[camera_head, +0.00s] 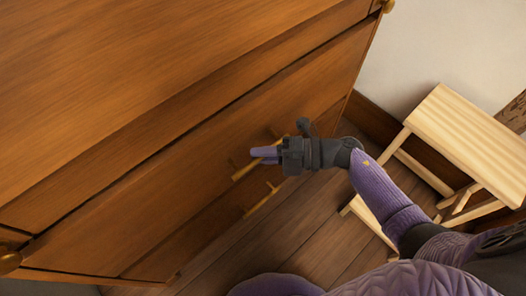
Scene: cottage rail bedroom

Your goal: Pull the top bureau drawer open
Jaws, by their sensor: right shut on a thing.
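The wooden bureau (150,75) fills the left and middle of the head view, seen from above at a tilt. Its upper drawer front (130,215) runs diagonally below the top's edge. A brass bar handle (245,170) sits on this front. My right gripper (267,155) reaches in from the right and is shut on that handle; its fingers hide part of the bar. A second brass handle (262,200) shows lower on the bureau, apart from the gripper. I cannot tell whether the drawer stands out at all. My left gripper is out of view.
A pale wooden stool (475,130) stands to the right, close to my right forearm. Brass knobs (388,6) show at the bureau's corners. Bare plank floor (335,250) lies in front of the bureau. A white wall (440,45) is behind the stool.

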